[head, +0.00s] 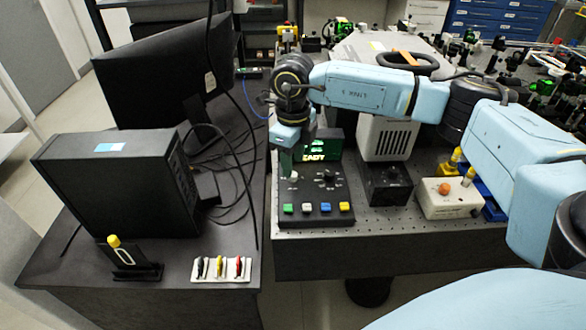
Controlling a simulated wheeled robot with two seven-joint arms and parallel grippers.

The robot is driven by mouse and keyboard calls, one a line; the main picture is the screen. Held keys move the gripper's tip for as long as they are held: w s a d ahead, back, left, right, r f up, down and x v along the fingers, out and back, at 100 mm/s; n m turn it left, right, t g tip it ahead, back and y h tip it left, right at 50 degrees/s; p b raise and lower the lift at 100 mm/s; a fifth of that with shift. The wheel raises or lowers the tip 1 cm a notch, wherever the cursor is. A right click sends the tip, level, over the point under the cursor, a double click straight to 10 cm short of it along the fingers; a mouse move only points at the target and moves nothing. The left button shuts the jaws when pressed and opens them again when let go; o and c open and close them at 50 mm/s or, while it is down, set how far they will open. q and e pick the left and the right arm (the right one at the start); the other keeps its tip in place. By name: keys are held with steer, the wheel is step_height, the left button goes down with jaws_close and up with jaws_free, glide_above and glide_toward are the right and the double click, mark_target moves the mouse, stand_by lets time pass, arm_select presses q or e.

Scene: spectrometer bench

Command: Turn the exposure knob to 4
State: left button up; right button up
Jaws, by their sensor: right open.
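A black control box (317,215) stands on the bench with a green lit display (322,150) at its back. A black knob (329,177) with dial marks sits on its right side. Labels and numbers are too small to read, so I cannot tell which knob is the exposure one or its setting. My right gripper (289,166) points down over the box's left side, left of the black knob and partly in front of the display. It is open, and the fingertips are small and dark. I cannot tell whether they touch anything. My left gripper is out of view.
A second black box with a dial (388,183) and a white box with an orange knob (450,195) stand to the right. A monitor (165,68) and a black case (115,180) stand left.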

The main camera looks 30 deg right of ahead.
steer(key=shift+f, duration=1.7)
jaws_close()
